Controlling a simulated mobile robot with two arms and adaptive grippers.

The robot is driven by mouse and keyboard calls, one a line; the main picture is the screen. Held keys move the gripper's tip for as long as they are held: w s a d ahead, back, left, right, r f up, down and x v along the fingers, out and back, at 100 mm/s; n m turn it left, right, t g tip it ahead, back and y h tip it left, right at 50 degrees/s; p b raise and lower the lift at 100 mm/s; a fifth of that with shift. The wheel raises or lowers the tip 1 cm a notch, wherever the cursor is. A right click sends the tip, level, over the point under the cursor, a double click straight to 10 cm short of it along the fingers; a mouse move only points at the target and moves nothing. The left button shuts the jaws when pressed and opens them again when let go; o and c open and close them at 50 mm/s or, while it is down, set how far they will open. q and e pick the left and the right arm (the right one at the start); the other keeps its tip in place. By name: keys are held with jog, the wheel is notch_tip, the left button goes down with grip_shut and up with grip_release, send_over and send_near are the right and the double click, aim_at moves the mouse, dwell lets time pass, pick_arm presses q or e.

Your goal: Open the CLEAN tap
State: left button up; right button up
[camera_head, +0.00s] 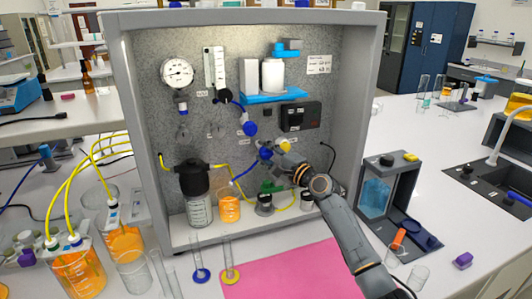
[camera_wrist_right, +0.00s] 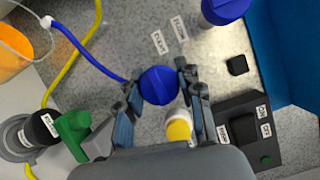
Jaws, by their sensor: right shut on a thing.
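My right gripper (camera_head: 275,151) reaches the rig's back panel from the lower right. In the right wrist view its two fingers stand on either side of a round blue tap knob (camera_wrist_right: 160,85), shut on it. The knob also shows in the head view (camera_head: 266,150), partly hidden by the gripper. A blue tube runs to it from the left. Small labels beside it are too blurred to read with certainty. A second blue knob (camera_head: 250,129) sits higher on the panel. A green handle (camera_head: 270,187) is lower down. My left gripper is not in view.
A yellow-capped part (camera_wrist_right: 179,130) lies close beside the right finger. A black switch box (camera_head: 300,115) and a blue shelf (camera_head: 272,97) are above. Jars, including an orange one (camera_head: 229,210), stand on the rig's floor. A pink mat (camera_head: 285,270) lies in front.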

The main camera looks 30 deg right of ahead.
dwell(0.3)
jog(key=o, duration=1.2)
jog(key=s, duration=0.4)
jog(key=s+d, duration=0.1)
jog(key=s, duration=0.6)
jog(key=shift+s+d+f, duration=0.35)
jog(key=shift+s+d, duration=0.05)
